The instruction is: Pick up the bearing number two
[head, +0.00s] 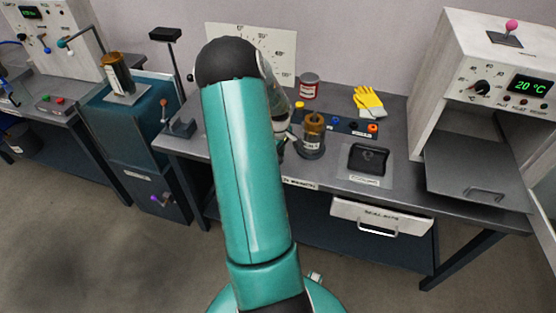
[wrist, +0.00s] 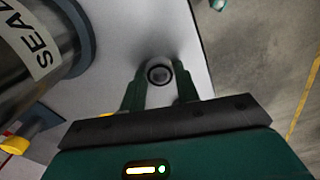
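In the wrist view a small round bearing (wrist: 160,74), a metallic ring with a dark centre, shows over the pale worktop near its edge. My gripper (wrist: 160,80) has its two dark green fingers apart, one on each side of the bearing. Whether the fingertips touch it cannot be told. The number on the bearing cannot be read. In the head view my teal arm covers much of the middle bench, and the bearing cannot be made out there.
A labelled metal cylinder (wrist: 35,50) stands close to the left of my gripper. In the head view a tube with a brown top (head: 312,135), a red can (head: 309,86), yellow gloves (head: 369,101) and a black tray (head: 368,159) are on the bench. An open oven (head: 485,80) stands right.

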